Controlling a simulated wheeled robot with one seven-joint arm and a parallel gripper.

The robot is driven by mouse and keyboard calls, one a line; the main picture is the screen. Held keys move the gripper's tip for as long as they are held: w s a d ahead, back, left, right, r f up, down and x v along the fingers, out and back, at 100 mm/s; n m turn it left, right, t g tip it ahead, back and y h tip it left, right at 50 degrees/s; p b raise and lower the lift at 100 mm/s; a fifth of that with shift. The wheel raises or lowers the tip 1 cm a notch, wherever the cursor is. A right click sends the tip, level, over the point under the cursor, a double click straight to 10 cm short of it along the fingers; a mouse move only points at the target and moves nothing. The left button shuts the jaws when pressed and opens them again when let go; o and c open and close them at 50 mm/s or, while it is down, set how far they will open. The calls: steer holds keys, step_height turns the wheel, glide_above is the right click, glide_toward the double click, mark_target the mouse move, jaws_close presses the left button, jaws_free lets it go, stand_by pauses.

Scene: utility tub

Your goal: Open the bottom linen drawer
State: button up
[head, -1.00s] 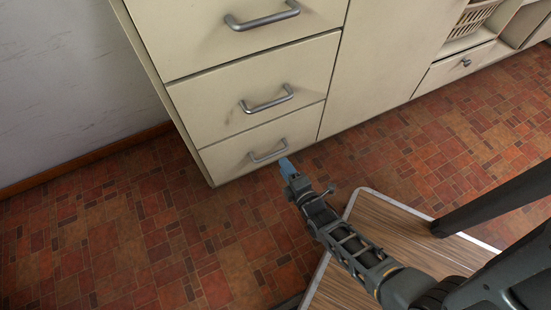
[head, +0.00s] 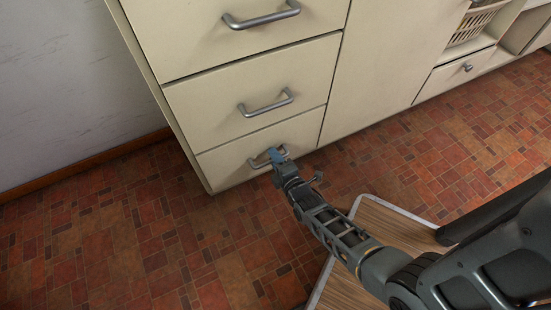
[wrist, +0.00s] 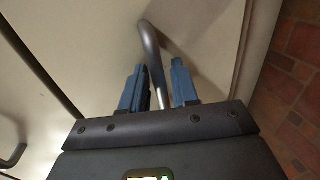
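The bottom drawer (head: 226,167) is the lowest of the stacked cream drawers in the head view, and its front looks flush with the cabinet. Its grey bar handle (head: 259,161) is partly hidden by my gripper (head: 278,154), which is at the handle's right end. In the wrist view my gripper (wrist: 158,88) has its two blue fingers apart, one on each side of the handle bar (wrist: 152,50). A gap shows between the bar and at least the right finger; contact with the left finger is hard to tell.
Two more drawers with bar handles, the middle one (head: 245,95) and an upper one (head: 215,30), sit above. A white wall (head: 70,90) stands to the left. The tiled floor (head: 150,230) before the drawers is clear. A basket (head: 475,22) sits in a cubby at right.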

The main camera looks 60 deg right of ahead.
jaws_close()
stand_by(0.3)
steer(key=f+v, duration=0.2)
steer(key=v, duration=1)
steer(key=f+p+v, duration=0.1)
steer(key=f+v, duration=0.2)
steer(key=v, duration=0.9)
steer(key=shift+s+a, duration=0.4)
steer(key=shift+s, duration=0.2)
steer(key=shift+r, duration=0.1)
steer(key=shift+o, duration=0.6)
jaws_free()
steer(key=p+v, duration=0.1)
steer(key=v, duration=0.6)
steer(key=shift+s+a+p, duration=0.2)
steer(key=shift+s+p, duration=0.1)
steer(key=shift+p, duration=0.1)
steer(key=shift+r, duration=0.1)
